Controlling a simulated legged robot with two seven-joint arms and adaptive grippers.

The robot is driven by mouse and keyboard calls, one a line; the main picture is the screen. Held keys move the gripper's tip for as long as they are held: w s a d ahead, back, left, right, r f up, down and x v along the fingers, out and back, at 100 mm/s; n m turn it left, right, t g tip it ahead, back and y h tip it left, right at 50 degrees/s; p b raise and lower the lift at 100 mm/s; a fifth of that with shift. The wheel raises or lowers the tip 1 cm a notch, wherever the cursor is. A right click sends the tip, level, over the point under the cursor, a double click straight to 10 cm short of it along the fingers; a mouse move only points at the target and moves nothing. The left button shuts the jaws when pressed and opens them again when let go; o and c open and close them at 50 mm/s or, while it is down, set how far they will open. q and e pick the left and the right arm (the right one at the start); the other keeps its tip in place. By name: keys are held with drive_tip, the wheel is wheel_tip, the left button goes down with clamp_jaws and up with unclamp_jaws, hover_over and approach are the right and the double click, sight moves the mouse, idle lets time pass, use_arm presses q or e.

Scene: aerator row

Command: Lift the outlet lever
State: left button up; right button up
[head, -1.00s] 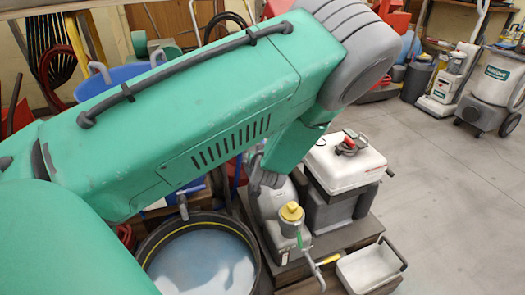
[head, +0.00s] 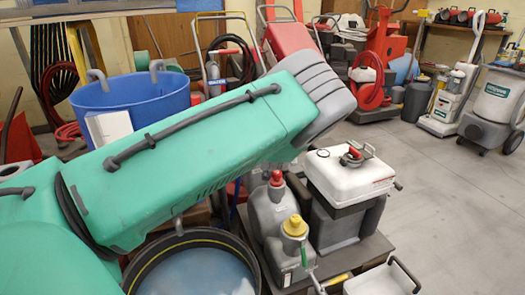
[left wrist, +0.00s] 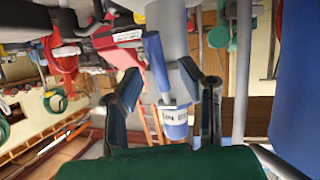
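In the head view, a thin lever-like piece with a green part (head: 304,258) and a yellow end (head: 338,279) stands at the front of a grey container with a yellow cap (head: 294,226). I cannot tell for sure that it is the outlet lever. My green left arm crosses the view from the left, with its gripper hidden. In the left wrist view, my left gripper (left wrist: 168,108) has its two dark fingers spread. A blue-and-white cylinder (left wrist: 173,122) appears between them, seemingly beyond and untouched. My right gripper is in neither view.
A grey container with a red cap (head: 276,178) and a white-topped box (head: 348,177) stand close behind. A black round tub (head: 252,262) is left of them, a white tray (head: 382,282) in front. A blue tub (head: 145,98) stands behind my arm.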

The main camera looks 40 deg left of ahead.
use_arm(q)
drive_tip(key=shift+x, duration=0.85)
drive_tip(key=shift+c, duration=0.3)
drive_tip(key=shift+r, duration=0.1)
clamp_jaws()
drive_tip(key=shift+o, duration=0.3)
unclamp_jaws()
drive_tip(key=shift+w, duration=0.1)
drive_tip(key=shift+d, duration=0.1)
drive_tip(key=v, duration=1.2)
drive_tip(key=shift+f, duration=0.25)
